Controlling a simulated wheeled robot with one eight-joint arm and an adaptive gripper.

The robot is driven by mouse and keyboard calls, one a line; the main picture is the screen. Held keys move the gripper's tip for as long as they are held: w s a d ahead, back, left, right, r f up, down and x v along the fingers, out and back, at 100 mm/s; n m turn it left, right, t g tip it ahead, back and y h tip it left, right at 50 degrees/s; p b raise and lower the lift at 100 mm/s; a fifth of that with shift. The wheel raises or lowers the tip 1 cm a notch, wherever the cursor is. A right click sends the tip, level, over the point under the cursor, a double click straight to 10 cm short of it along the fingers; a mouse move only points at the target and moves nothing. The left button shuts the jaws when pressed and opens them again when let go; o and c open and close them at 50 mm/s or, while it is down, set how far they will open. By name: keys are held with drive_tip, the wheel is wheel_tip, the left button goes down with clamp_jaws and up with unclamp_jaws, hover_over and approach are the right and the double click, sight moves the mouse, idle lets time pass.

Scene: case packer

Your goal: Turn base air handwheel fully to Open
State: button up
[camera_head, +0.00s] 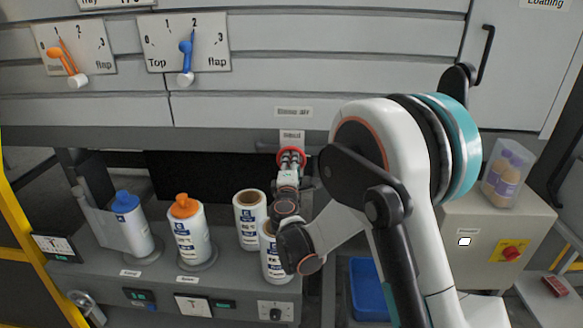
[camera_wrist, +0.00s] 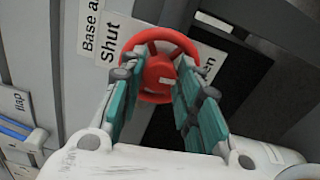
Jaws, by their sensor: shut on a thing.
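The red base air handwheel (camera_head: 291,153) sits under the front panel at the centre of the head view, mostly hidden there by my gripper. In the wrist view the handwheel (camera_wrist: 158,52) shows its red rim, spokes and hub. A label beside it reads "Shut", another begins "Base a", and letters ending in "n" show to its right. My gripper (camera_wrist: 152,84) has a green-padded finger at each side of the wheel and is shut on it. In the head view my gripper (camera_head: 288,170) reaches up to the wheel from below. The exact finger contact is hard to see.
Above are an orange lever (camera_head: 68,62) and a blue lever (camera_head: 186,60) on numbered scales. Below, a blue-capped bottle (camera_head: 131,222), an orange-capped bottle (camera_head: 188,230) and open-topped containers (camera_head: 250,218) stand on the shelf close to my arm. A control box (camera_head: 485,235) is at right.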

drive_tip(key=shift+m, duration=0.5)
drive_tip(key=o, duration=1.1)
drive_tip(key=shift+c, duration=0.2)
drive_tip(key=s, duration=1.2)
drive_tip(key=shift+a, duration=0.15)
